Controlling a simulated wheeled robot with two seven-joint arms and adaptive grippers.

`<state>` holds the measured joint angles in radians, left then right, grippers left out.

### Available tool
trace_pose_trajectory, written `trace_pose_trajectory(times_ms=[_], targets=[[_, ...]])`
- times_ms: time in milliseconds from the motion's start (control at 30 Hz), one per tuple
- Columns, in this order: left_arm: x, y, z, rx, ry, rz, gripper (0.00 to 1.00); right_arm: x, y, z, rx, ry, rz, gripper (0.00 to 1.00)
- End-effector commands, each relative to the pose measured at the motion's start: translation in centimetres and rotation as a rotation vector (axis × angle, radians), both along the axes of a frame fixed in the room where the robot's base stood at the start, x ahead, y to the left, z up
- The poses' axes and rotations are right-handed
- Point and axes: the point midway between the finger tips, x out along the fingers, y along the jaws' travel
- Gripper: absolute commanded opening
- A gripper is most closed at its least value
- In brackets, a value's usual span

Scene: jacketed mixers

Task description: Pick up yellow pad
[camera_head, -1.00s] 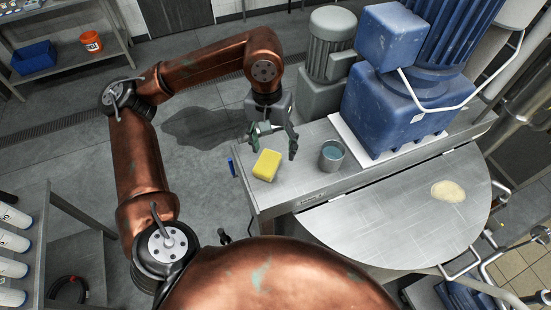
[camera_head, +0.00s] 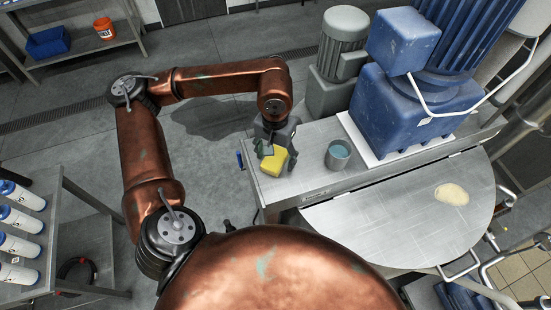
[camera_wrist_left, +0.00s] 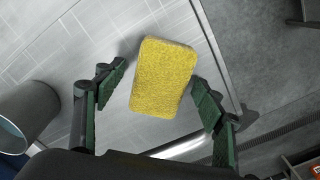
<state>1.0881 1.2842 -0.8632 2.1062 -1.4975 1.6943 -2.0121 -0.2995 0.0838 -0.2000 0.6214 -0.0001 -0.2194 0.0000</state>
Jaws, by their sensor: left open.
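The yellow pad (camera_head: 274,161) lies on the steel ledge near its left end. In the left wrist view the pad (camera_wrist_left: 163,77) sits between the two green-padded fingers, with a visible gap on each side. My left gripper (camera_head: 276,157) is open over the pad and hides part of it in the head view. The left gripper's fingers (camera_wrist_left: 160,98) stand apart in the left wrist view and hold nothing. My right gripper is not in view.
A metal cup (camera_head: 338,154) with bluish contents stands right of the pad, and also shows in the left wrist view (camera_wrist_left: 29,110). A blue motor housing (camera_head: 400,110) stands behind it. A round steel lid (camera_head: 400,215) with a pale patch (camera_head: 452,194) lies in front.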

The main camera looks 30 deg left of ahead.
Motion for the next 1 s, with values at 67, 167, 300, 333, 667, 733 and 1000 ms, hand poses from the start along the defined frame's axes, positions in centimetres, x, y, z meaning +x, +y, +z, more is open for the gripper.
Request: trace_pose_trajectory(times_ms=[67,167,300,333,667,733,1000], targets=[[-0.01,0.02,0.01,0.0,0.0,0.001,0.62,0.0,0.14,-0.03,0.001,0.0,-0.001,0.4],[-0.01,0.03,0.03,0.0,0.0,0.001,0.55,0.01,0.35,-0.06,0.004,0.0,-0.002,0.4],[-0.01,0.03,0.04,0.0,0.0,0.001,0.45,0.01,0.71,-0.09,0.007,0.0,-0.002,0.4],[-0.01,0.03,0.05,0.0,0.0,0.001,0.43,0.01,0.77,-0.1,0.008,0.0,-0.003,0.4],[-0.01,0.03,0.06,0.0,0.0,0.001,0.2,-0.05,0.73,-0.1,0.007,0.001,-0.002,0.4],[-0.01,0.03,0.07,0.0,0.0,0.001,0.16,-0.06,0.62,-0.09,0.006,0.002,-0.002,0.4],[0.02,0.01,0.28,-0.001,-0.001,0.001,0.15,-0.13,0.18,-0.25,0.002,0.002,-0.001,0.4]])
